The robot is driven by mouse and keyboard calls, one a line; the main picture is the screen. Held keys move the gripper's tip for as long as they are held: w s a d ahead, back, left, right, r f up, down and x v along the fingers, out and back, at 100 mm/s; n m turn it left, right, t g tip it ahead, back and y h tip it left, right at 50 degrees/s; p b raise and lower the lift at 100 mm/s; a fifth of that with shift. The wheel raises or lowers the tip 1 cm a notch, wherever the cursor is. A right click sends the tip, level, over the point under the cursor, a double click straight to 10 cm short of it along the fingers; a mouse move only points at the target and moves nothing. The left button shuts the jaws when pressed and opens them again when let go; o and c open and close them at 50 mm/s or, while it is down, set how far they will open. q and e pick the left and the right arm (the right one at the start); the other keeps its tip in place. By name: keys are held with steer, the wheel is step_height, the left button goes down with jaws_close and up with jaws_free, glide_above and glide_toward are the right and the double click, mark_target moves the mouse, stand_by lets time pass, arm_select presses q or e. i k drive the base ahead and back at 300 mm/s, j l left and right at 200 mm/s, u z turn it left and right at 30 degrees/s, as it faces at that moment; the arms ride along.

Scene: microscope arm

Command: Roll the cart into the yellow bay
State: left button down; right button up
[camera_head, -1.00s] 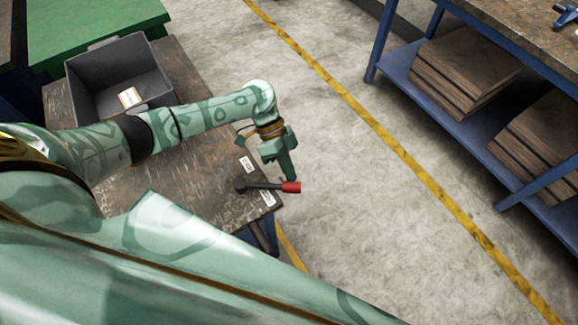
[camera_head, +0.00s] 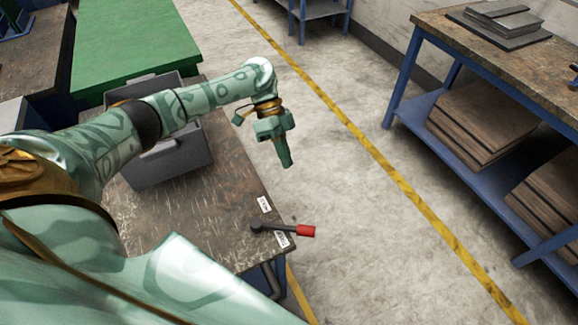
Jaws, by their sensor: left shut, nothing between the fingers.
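My left gripper (camera_head: 280,152) is shut and empty, pointing down over the floor past the right edge of a worn brown tabletop (camera_head: 225,220). A black lever with a red grip (camera_head: 305,231) sits at that top's near right corner, its grip sticking out past the edge. The gripper appears apart from the lever. I cannot tell whether this table is the cart. Yellow floor lines (camera_head: 385,165) run along the aisle, and a short one (camera_head: 298,295) shows beside the table's corner. No whole yellow bay can be made out. My right gripper is out of view.
A grey bin (camera_head: 165,165) stands on the tabletop, partly behind my left arm. A green-topped table (camera_head: 130,40) is beyond it. A blue-framed bench (camera_head: 410,75) with stacked brown boards (camera_head: 465,130) stands at right. The concrete aisle between is clear.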

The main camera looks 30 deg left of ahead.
mark_target(212, 205)
steer(key=k+l, duration=1.2)
steer(key=k, duration=0.1)
